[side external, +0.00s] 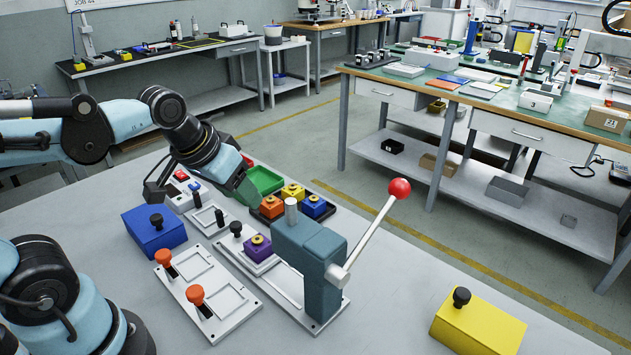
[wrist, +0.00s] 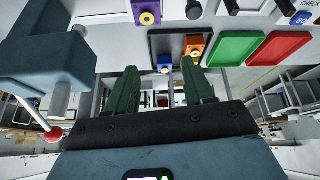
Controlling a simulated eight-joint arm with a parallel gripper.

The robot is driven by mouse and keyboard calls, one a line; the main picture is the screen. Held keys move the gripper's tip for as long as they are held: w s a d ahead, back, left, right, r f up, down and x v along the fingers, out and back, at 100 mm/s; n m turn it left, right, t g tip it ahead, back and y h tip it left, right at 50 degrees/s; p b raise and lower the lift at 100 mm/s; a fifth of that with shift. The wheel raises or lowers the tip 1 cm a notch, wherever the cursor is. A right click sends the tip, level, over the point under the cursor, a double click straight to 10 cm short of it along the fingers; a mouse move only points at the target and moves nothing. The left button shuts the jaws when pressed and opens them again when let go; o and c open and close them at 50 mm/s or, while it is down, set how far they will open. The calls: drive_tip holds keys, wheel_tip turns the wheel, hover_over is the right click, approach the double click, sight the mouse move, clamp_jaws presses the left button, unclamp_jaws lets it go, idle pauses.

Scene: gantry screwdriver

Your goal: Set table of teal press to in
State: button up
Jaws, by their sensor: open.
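The teal press (side external: 312,248) stands on a light base plate, its lever raised to the right and ending in a red ball (side external: 399,188). The press is also at upper left in the wrist view (wrist: 45,60). A purple block (side external: 257,249) with a brass-coloured insert sits on the pale table beside the press, to the left of its body, near a black knob (side external: 236,228). The purple block also shows in the wrist view (wrist: 147,13). My gripper (side external: 243,194) is open and empty, above the bench behind the press; its two green fingers are spread in the wrist view (wrist: 158,66).
A black tray holds orange (side external: 271,207), yellow (side external: 293,193) and blue (side external: 313,206) blocks close to my gripper. A green bin (side external: 263,180) is behind. Two orange-knobbed fixtures (side external: 207,300) and a blue box (side external: 153,230) lie left. A yellow box (side external: 478,325) stands front right.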

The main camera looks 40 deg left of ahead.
sight(235, 224)
drive_tip(key=w+a+r+n+g, duration=0.2)
drive_tip(key=a+n+g, duration=0.4)
drive_tip(key=shift+s+d+f, duration=0.1)
drive_tip(key=shift+f, duration=3)
drive_tip(key=shift+s+d+f, duration=0.1)
drive_tip(key=shift+f, duration=3)
clamp_jaws()
